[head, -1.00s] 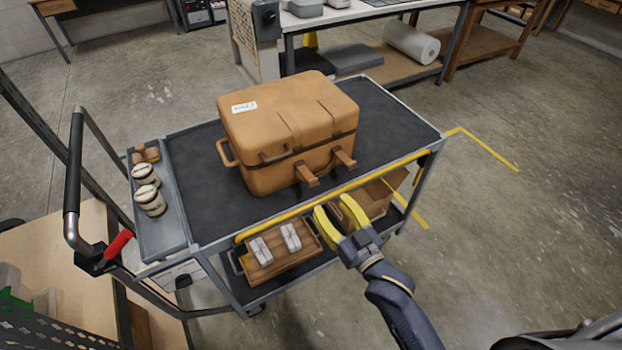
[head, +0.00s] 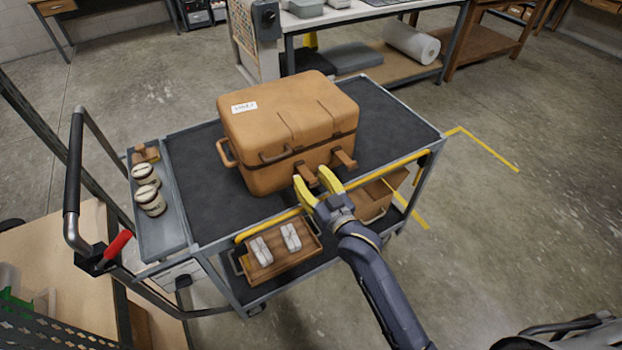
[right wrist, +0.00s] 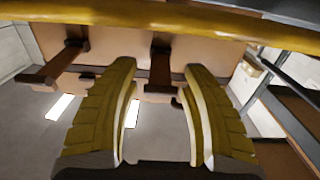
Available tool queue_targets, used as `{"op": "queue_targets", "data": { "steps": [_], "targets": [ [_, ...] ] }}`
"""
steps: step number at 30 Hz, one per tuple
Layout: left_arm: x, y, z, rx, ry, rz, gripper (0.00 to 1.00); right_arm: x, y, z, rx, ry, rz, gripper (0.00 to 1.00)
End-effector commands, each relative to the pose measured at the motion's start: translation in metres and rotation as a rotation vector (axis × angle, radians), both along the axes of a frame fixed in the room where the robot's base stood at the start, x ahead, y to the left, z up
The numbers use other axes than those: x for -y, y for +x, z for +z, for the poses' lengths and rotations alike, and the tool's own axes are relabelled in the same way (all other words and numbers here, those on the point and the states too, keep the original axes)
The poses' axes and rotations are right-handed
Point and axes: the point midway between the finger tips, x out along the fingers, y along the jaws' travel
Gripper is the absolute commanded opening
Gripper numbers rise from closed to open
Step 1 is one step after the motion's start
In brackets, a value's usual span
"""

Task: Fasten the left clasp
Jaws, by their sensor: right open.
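The tan case (head: 285,110) stands closed-lidded on the cart's dark top in the head view. Two brown clasps stick out from its front: the left clasp (head: 308,171) and the right clasp (head: 344,159). My right gripper (head: 312,182) is open, its yellow fingers just in front of the left clasp. In the right wrist view, one clasp (right wrist: 160,65) lies beyond and between the open fingers (right wrist: 160,75), and the other clasp (right wrist: 52,68) is off to the left. Whether the fingers touch the clasp cannot be told. My left gripper is not in view.
A yellow rail (head: 405,160) runs along the cart's front edge, below my gripper. The lower shelf holds a wooden tray (head: 268,272) with pale blocks. Jars (head: 150,200) stand in the left side tray. The cart top right of the case is clear.

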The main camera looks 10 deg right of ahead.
Motion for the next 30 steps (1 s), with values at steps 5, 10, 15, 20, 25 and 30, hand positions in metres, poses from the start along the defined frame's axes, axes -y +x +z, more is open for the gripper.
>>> {"op": "queue_targets", "data": {
  "steps": [5,10,15,20,25,30],
  "targets": [
    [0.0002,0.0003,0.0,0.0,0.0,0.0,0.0,-0.0001,0.0,-0.0001,0.0,0.0,0.0,0.45],
    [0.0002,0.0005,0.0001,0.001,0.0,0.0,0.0,-0.0001,-0.0001,-0.0001,0.0,0.0,0.0,0.33],
    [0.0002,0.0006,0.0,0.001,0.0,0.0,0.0,0.0001,-0.0002,-0.0002,0.0,0.0,0.0,0.13],
    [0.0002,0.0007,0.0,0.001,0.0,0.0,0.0,0.0001,-0.0003,-0.0001,0.0,0.0,0.0,0.0],
    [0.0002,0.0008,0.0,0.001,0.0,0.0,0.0,0.0,-0.0003,0.0,0.0,0.0,0.0,0.0],
    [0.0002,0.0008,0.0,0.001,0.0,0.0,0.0,0.0001,-0.0005,0.0002,0.001,0.0,0.0,0.0]
  ]
}}
